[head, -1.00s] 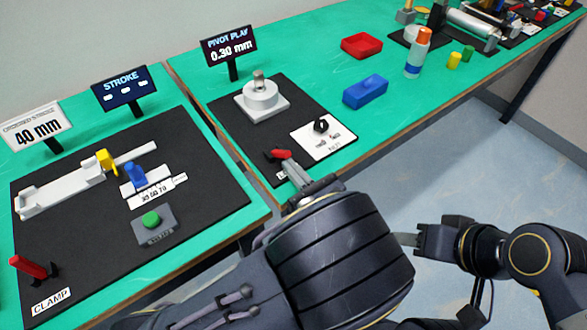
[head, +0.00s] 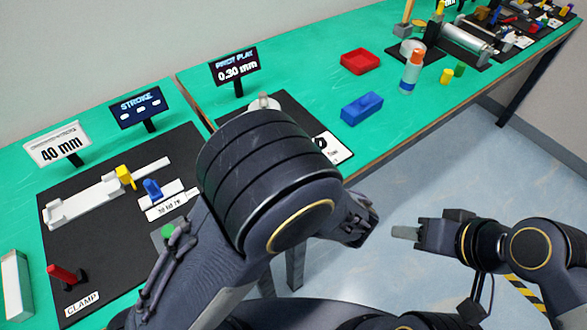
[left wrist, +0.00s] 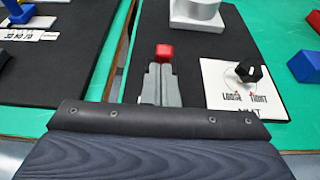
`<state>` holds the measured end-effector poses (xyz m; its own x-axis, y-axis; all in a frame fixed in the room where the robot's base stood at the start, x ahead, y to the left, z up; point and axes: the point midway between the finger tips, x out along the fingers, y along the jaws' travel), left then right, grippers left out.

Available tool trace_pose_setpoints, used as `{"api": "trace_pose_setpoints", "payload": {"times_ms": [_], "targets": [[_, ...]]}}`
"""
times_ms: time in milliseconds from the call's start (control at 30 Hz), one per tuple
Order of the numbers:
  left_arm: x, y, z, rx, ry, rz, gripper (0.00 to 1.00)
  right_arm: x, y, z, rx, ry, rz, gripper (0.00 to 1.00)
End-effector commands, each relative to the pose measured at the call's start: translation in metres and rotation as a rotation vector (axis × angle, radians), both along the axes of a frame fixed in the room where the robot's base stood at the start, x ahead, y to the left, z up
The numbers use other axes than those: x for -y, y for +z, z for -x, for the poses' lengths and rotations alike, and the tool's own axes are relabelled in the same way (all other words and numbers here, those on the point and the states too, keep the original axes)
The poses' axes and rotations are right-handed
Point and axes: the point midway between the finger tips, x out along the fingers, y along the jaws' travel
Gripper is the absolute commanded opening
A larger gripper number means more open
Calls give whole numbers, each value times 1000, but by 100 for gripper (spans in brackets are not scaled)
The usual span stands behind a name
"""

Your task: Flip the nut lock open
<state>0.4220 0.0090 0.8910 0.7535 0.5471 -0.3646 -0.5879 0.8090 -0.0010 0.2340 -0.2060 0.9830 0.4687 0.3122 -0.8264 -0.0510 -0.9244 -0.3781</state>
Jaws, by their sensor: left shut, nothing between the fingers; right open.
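In the left wrist view a small red lever end (left wrist: 164,51), likely the nut lock, shows on the black mat just beyond my left fingertips. Its lower part and label are hidden by the fingers, so I cannot tell contact or its tilt. My left gripper (left wrist: 160,70) is shut and empty, pointing at the red end. In the head view my left arm hides those fingers and the lever. A white NUT panel (left wrist: 222,98) with a black knob (left wrist: 249,69) lies to the right, marked LOOSE and TIGHT. My right gripper (head: 405,232) is open beyond the table edge.
A white round fixture (left wrist: 198,12) stands beyond the lever. The PIVOT PLAY sign (head: 235,66) reads 0.30 mm. A blue block (head: 361,108) and red tray (head: 360,61) stand to the right. The clamp station (head: 75,298) is at left, across a table gap.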

Motion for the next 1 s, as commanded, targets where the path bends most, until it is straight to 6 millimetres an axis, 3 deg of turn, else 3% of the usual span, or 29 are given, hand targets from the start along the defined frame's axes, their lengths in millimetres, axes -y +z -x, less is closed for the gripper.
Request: {"api": "trace_pose_setpoints", "payload": {"times_ms": [33,300,600,1000], "targets": [[-3,12,-3,-37,6,29,0,0,16,0,0,0,0,44],[-10,19,-13,-210,5,158,0,0,42,0,0,0,0,44],[-9,15,-13,-229,-1,166,0,0,40,0,-1,0,0,44],[-9,31,-13,-229,0,166,0,0,53,0,0,0,0,44]]}}
